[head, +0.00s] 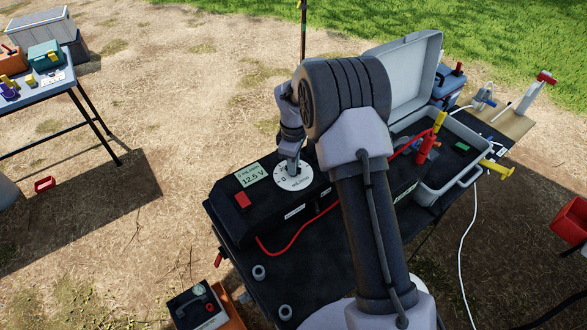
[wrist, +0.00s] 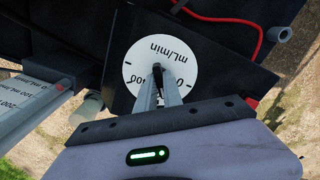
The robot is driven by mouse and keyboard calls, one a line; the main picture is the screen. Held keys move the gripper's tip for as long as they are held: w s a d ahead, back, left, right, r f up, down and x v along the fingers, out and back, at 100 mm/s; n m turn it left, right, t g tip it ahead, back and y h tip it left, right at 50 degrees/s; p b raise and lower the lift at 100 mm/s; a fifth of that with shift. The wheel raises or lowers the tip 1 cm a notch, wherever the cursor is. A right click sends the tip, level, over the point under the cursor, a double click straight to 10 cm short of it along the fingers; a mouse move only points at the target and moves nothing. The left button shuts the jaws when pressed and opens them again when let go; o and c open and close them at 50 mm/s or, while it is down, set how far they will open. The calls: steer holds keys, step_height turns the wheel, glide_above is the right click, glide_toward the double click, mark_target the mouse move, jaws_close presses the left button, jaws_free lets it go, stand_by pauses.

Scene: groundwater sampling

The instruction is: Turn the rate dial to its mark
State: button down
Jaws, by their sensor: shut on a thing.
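The rate dial shows as a round white scale plate marked mL/min (head: 296,182) on the black control box (head: 240,222); it also shows in the wrist view as a white disc (wrist: 176,45). My gripper (head: 292,168) comes down onto the middle of the dial. In the wrist view, my gripper's fingers (wrist: 158,80) are shut on the dial's dark knob (wrist: 158,72) at the plate's centre. The fingers hide most of the knob and part of the scale, so I cannot tell its pointer's position or the mark.
A red switch (head: 242,200) and a display reading 12.5 V (head: 253,175) sit left of the dial. A red cable (head: 300,236) loops in front of the box. An open grey case (head: 468,150) stands to the right. Another table (head: 40,88) is at the far left.

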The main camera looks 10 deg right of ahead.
steer(key=m+b, duration=0.1)
steer(key=m, duration=0.4)
steer(key=shift+f+m, duration=0.15)
steer(key=shift+m, duration=1.05)
steer(key=m, duration=0.3)
steer(key=shift+b, duration=0.4)
steer(key=c, duration=1.4)
jaws_free()
step_height(320, 180, up, 18)
steer(key=p, duration=0.6)
